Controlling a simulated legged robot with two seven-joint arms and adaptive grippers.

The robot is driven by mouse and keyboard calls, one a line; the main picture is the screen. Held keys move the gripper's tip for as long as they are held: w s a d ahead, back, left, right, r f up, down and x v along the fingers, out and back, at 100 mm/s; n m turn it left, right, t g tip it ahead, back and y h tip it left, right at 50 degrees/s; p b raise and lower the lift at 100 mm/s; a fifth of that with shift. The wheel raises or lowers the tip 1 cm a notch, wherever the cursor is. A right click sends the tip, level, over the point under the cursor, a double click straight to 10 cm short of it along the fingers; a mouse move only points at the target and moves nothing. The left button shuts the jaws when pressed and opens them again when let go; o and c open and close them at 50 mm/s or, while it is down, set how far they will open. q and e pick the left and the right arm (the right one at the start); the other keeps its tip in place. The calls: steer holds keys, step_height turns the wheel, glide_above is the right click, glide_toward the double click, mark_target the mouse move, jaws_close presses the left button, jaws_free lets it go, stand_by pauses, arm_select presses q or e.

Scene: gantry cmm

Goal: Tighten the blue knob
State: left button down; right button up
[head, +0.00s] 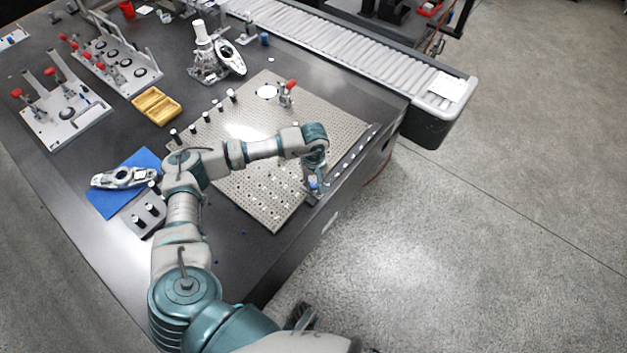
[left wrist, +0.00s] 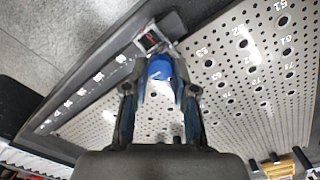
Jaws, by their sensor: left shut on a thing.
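The blue knob (left wrist: 160,68) sits between the fingertips of my left gripper (left wrist: 158,80) in the left wrist view. The fingers are shut on its sides. In the head view the blue knob (head: 313,184) is a small blue spot below my left gripper (head: 311,178), at the right front edge of the perforated plate (head: 262,190). My right gripper cannot be made out.
Short black-and-white pins (head: 212,105) and a red-handled clamp (head: 287,90) stand on the plate's far side. A yellow tray (head: 156,105), a blue mat (head: 118,199) with a metal part and clamp fixtures (head: 62,112) are left. A roller conveyor (head: 350,45) runs behind.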

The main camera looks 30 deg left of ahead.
arm_select(q)
steer(key=shift+s+d+m, duration=0.1)
steer(key=shift+d+m, duration=0.2)
steer(key=c, duration=0.9)
jaws_free()
steer(key=shift+r, duration=0.1)
steer(key=shift+c, duration=0.2)
steer(key=shift+d, duration=0.1)
step_height(320, 180, up, 12)
